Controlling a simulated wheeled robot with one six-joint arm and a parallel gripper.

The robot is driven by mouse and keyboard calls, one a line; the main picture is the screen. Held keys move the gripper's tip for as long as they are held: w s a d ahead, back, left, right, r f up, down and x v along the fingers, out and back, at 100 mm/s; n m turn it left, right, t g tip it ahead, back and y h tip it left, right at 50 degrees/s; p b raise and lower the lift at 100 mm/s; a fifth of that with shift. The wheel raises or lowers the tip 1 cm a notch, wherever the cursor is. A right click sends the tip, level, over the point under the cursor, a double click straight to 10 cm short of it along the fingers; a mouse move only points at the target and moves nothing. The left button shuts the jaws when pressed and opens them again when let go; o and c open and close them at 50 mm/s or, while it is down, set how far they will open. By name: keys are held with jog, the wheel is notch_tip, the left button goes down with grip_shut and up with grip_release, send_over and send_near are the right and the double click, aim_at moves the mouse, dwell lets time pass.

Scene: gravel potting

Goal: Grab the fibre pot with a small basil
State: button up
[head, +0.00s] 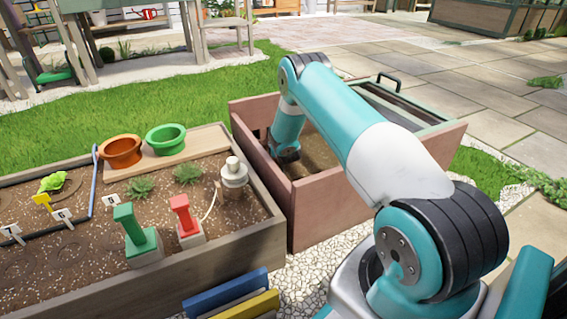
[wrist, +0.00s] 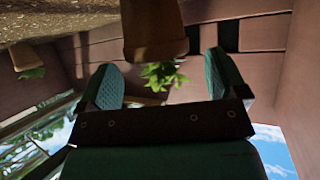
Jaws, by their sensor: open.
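A brown fibre pot (wrist: 155,28) with a small leafy green plant (wrist: 160,76) shows in the wrist view, which looks upside down. My gripper (wrist: 160,62) is open, with one teal finger to each side of the plant. The pot body lies beyond the fingertips, and I see no finger touching it. In the head view my gripper (head: 285,155) is down inside a wooden box (head: 340,202). The box wall and my arm hide the pot there.
A second brown pot (wrist: 25,55) with a green plant stands at the left in the wrist view. Box walls are close around. Left of the box is a soil bed (head: 75,268) with an orange pot (head: 121,152), a green pot (head: 166,140) and upright green and red-handled tools.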

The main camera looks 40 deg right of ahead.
jog(key=shift+w+d+f, duration=0.3)
jog(key=shift+w+d, duration=0.1)
jog(key=shift+w, duration=0.1)
jog(key=shift+c, duration=0.5)
jog(key=c, duration=0.9)
jog(key=shift+r, duration=0.1)
jog(key=shift+c, duration=0.2)
